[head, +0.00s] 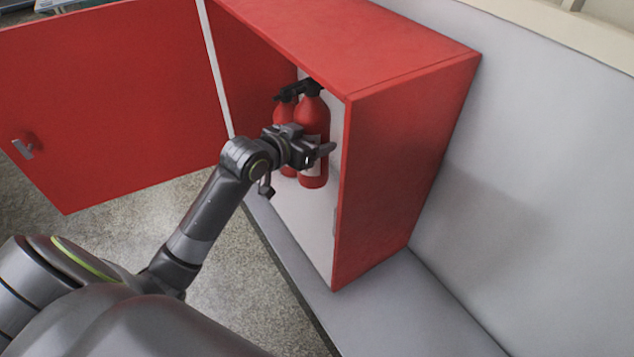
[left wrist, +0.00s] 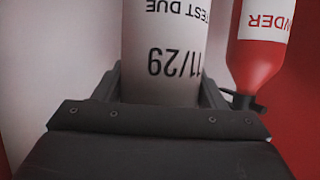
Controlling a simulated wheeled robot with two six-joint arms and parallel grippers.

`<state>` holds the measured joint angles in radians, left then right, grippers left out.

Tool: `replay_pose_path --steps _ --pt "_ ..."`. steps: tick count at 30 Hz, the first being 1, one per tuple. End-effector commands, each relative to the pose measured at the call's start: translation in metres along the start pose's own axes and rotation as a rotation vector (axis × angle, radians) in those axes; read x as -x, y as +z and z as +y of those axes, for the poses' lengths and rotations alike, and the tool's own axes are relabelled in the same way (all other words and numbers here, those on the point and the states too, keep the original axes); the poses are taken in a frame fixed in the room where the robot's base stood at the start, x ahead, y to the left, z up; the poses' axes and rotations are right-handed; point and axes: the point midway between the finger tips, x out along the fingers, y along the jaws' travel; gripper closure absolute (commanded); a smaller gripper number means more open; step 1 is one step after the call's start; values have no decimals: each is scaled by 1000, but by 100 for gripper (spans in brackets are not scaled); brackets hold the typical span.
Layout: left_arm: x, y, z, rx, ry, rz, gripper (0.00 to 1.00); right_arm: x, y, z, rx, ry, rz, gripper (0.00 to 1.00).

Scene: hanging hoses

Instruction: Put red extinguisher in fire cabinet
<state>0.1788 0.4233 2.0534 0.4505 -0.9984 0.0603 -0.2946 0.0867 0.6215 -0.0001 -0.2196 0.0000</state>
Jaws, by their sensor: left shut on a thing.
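The fire cabinet (head: 405,150) is a red box with its door open to the left and a pale interior. Two red extinguishers with black tops are inside it. My left gripper (head: 318,150) reaches through the open front and is shut around the nearer red extinguisher (head: 312,113). In the left wrist view, that extinguisher's white label (left wrist: 165,50) sits between the jaws. It looks upright; I cannot tell whether its base touches the cabinet floor. The second extinguisher (head: 284,110) stands just beside it, partly hidden, and also shows in the left wrist view (left wrist: 256,60). My right gripper is out of view.
The open red door (head: 110,100) with a metal latch (head: 23,149) spreads across the left. The cabinet stands on a grey ledge (head: 400,310) against a light wall (head: 550,170). Speckled floor (head: 130,225) lies below. The cabinet's right side wall is close to my gripper.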

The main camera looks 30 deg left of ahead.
Motion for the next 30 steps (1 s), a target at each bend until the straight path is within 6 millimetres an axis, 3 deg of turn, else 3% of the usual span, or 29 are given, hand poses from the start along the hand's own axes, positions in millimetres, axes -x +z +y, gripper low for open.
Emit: replay_pose_path --steps 9,22,30 --pt "-18 40 0 3 -1 5 99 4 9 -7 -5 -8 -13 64" --pt "-34 79 0 2 -1 6 99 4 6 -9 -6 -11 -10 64" --pt "-38 86 0 0 -1 11 99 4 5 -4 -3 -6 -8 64"
